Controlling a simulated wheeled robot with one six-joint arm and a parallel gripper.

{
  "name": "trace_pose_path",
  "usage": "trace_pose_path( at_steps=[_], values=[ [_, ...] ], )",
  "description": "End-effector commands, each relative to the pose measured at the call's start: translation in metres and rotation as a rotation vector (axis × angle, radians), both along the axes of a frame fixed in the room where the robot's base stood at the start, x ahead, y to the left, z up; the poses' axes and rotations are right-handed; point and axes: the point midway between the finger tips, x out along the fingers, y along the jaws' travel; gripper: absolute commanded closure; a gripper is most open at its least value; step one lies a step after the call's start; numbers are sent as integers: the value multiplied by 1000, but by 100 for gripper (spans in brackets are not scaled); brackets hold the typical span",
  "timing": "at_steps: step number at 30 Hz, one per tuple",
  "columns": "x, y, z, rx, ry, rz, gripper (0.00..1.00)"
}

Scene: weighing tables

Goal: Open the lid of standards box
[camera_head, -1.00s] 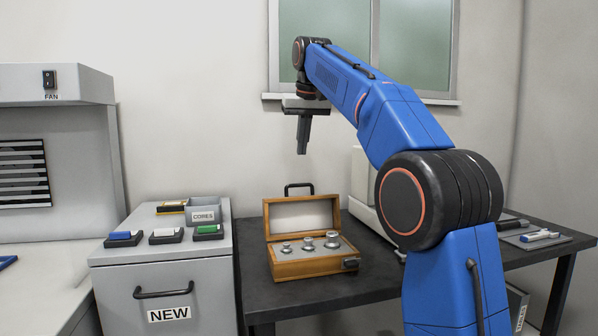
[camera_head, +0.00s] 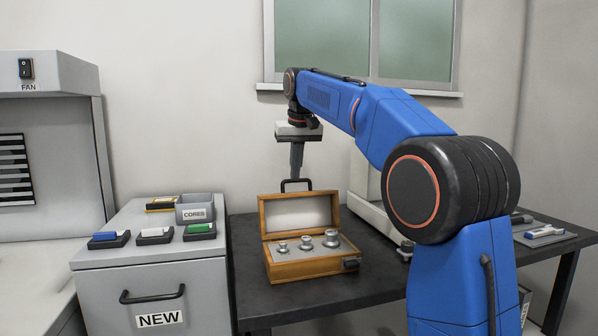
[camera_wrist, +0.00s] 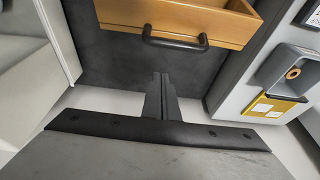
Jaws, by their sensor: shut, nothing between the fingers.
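The standards box (camera_head: 297,268) is a wooden case on the dark table, with its lid (camera_head: 300,217) standing up and open. Several metal weights (camera_head: 307,243) sit in its grey insert. A black handle (camera_head: 296,185) shows at the lid's top edge; in the wrist view the handle (camera_wrist: 175,42) is on the wooden face just beyond the fingers. My gripper (camera_head: 296,176) points down above the lid, close to the handle in the picture. In the wrist view my gripper (camera_wrist: 161,76) has its fingers together and empty, apart from the handle.
A grey cabinet (camera_head: 160,318) marked NEW stands left of the dark table (camera_head: 265,305), with small coloured items and a CORES bin (camera_head: 194,213) on top. A pale balance-like housing (camera_head: 372,215) stands right of the box, partly behind my arm. The window wall is behind.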

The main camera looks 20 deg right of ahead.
Motion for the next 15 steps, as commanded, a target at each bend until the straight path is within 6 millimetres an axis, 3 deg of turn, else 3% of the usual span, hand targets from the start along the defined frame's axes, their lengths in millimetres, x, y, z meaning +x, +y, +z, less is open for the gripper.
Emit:
trace_pose_path(
  at_steps=[6, 15],
  values=[
    [-27, 0, 4, -1, -3, 0, 100],
    [-40, 0, 4, -1, -3, -1, 100]
  ],
)
